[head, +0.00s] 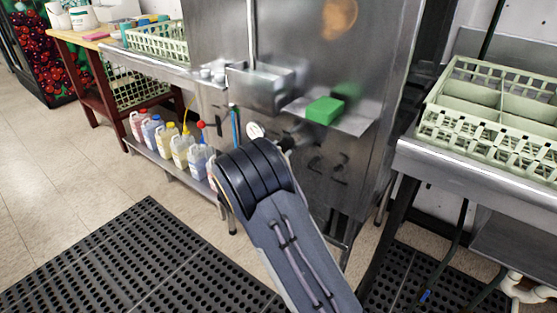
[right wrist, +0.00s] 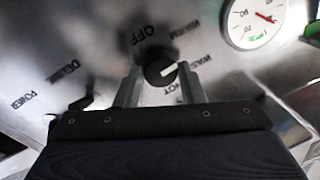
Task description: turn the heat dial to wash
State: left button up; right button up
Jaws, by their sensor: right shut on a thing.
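The heat dial (right wrist: 159,66) is a round black knob with a white pointer mark, on the steel machine front. In the right wrist view its mark points right and slightly up, towards lettering that seems to read WASH and HOT. OFF stands above the knob, with a blurred word beside it. My right gripper (right wrist: 159,88) has one finger on each side of the knob and is shut on it. In the head view, my right arm covers most of the gripper and the dial. My left gripper is out of view.
A round temperature gauge (right wrist: 255,20) and a dark switch (right wrist: 80,103) flank the dial. In the head view, a green block (head: 325,110) sits on a small ledge. Several jugs (head: 181,148) stand on a low shelf left; a dish rack (head: 495,115) is right.

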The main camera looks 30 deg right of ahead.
jog(key=shift+w+f+m+h+b, duration=0.1)
jog(key=shift+m+h+b, duration=0.1)
jog(key=shift+m+b, duration=1.6)
jog(key=shift+f+m+h+b, duration=0.1)
jog(key=shift+m+h+b, duration=0.1)
jog(key=shift+m+b, duration=1.6)
jog(key=shift+a+r, duration=0.1)
jog(key=o, duration=1)
jog(key=p+v, duration=0.1)
jog(key=v, duration=0.6)
jog(key=shift+a, duration=0.4)
